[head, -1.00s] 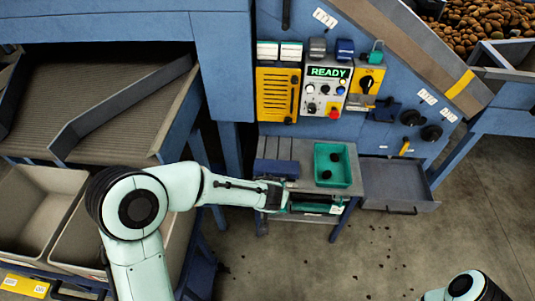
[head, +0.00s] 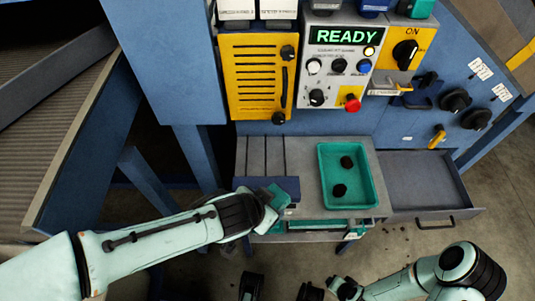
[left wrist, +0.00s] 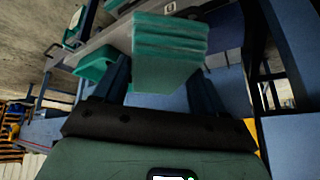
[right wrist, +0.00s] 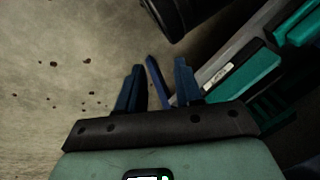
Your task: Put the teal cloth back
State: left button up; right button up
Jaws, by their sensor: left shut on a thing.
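The teal cloth (left wrist: 168,40) is a folded, layered pad held between the fingers of my left gripper (left wrist: 160,85) in the left wrist view. In the head view my left gripper (head: 272,197) is at the front left of the small grey bench, with the cloth (head: 279,196) partly hidden by it. I cannot tell whether the cloth touches the bench. My right gripper (right wrist: 158,85) has its fingers apart with nothing between them, low in front of the bench.
The grey bench (head: 300,150) carries a teal tray (head: 325,195) with two dark lumps. A grey drawer (head: 430,185) stands open at right. The control panel (head: 338,60) reads READY.

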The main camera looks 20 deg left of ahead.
pick_arm(q)
jog(key=shift+w, duration=0.35)
jog(key=w+a+p, duration=0.1)
jog(key=w+a, duration=0.2)
jog(key=w, duration=0.6)
jog(key=w+a+p, duration=0.1)
jog(key=w+a, duration=0.2)
jog(key=w, duration=0.7)
jog(key=f+b, duration=0.1)
jog(key=f, duration=0.2)
jog(key=f+b, duration=0.2)
jog(key=f, duration=0.2)
jog(key=s+f+b, duration=0.1)
jog(key=f, duration=0.3)
jog(key=shift+d+f+b, duration=0.15)
jog(key=shift+d+b, duration=0.2)
jog(key=shift+w+f, duration=0.2)
jog(key=shift+w, duration=0.05)
pick_arm(e)
jog(key=s+f+g, duration=0.2)
jog(key=s+f, duration=0.3)
jog(key=shift+d, duration=0.4)
pick_arm(q)
jog(key=shift+r, duration=0.1)
pick_arm(e)
jog(key=shift+f, duration=0.1)
